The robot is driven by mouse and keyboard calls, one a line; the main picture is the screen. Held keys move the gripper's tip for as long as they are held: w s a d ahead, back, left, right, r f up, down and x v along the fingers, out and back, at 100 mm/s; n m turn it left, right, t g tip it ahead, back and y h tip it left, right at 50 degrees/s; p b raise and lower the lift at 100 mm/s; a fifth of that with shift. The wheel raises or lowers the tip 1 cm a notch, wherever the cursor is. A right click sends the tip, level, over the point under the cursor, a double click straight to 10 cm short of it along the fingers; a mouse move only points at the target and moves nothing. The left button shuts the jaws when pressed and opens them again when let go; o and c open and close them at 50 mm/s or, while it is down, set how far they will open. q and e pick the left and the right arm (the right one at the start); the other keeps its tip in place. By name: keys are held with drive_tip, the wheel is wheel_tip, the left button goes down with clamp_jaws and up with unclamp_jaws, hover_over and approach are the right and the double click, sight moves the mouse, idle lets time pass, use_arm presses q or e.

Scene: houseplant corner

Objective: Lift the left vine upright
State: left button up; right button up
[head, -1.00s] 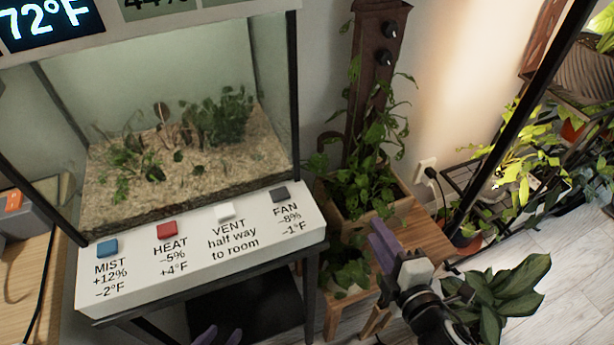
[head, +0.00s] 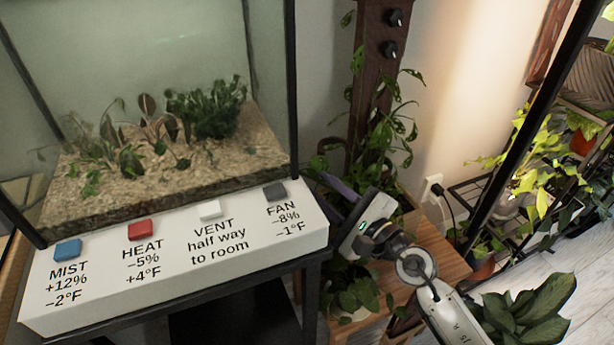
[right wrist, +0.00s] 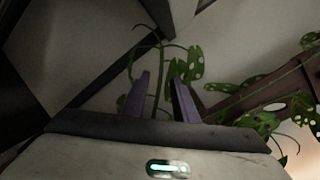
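The left vine (right wrist: 158,70) shows in the right wrist view as a thin green stem with leaves, arching over to the left at its top. In the head view leaves (head: 316,163) show at the left of the planter, close to my right gripper (head: 328,187). In the right wrist view my right gripper (right wrist: 160,95) has its two purple fingers apart, and the stem appears between them. I cannot tell how deep the stem sits or whether a finger touches it. The vine's base is hidden behind my gripper. My left gripper is out of view.
A brown post (head: 371,75) with two dark knobs rises behind, with another leafy vine (head: 385,140) along it. A glass terrarium (head: 160,100) and its white button panel (head: 180,255) stand close on the left. A wooden stand (head: 440,265) and plant shelves are right.

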sight(309, 178)
drive_tip(key=shift+x, duration=2.15)
clamp_jaws()
